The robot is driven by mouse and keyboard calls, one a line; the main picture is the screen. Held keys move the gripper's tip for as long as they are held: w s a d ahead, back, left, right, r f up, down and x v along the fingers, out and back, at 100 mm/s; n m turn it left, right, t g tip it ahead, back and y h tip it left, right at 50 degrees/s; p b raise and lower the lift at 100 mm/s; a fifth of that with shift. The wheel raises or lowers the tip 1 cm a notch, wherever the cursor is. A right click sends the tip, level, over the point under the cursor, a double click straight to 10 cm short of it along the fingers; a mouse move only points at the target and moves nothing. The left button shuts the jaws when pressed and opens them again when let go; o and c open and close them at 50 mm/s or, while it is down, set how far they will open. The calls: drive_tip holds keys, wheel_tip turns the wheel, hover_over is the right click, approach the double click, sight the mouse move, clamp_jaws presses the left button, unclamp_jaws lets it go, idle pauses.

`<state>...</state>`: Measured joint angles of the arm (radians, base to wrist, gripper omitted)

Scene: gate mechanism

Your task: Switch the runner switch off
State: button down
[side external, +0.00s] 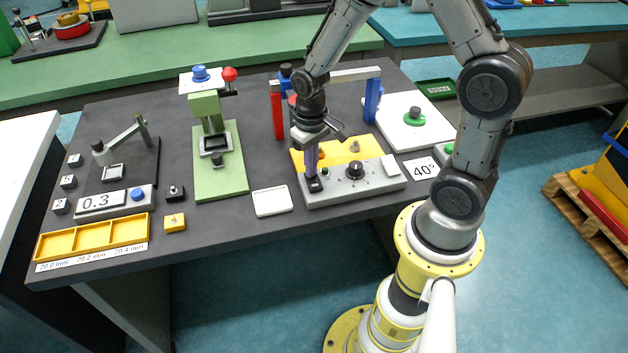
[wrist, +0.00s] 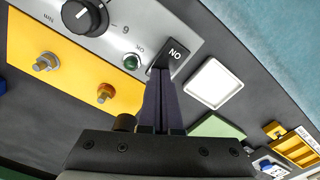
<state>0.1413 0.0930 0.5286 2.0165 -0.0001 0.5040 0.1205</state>
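The runner switch (wrist: 177,52) is a small black rocker at one end of the grey control box (side external: 365,187). Its lettering reads as an upside-down "ON" in the wrist view. It also shows at the box's left end in the side view (side external: 315,186). A green lamp (wrist: 132,62) sits beside it and does not look clearly lit. My gripper (wrist: 159,78) has its two purple fingers together with nothing between them. The fingertips are at the edge of the switch, touching or just above it; I cannot tell which. In the side view my gripper (side external: 311,172) points down at the switch.
A black dial (wrist: 85,16) is on the same box. A yellow plate (wrist: 70,70) with bolts lies behind it. A white tray (wrist: 213,83) lies beside the box. The red-and-blue gate (side external: 342,76) stands behind my gripper, and a green press (side external: 212,125) stands to the left.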

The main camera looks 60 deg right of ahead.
drive_tip(key=shift+r, duration=3.45)
wheel_tip(320, 180, up, 8)
drive_tip(key=t, duration=0.2)
hover_over(308, 180)
drive_tip(key=s+a+r+n+t, duration=0.1)
drive_tip(key=s+r+t, duration=0.1)
drive_tip(key=s+r, duration=0.25)
drive_tip(key=s+a+r+n+t, duration=0.1)
drive_tip(key=s+r, duration=0.1)
drive_tip(key=s, duration=0.8)
drive_tip(key=shift+a+n+t, duration=0.3)
drive_tip(key=shift+a+n, duration=0.05)
drive_tip(key=shift+n, duration=0.05)
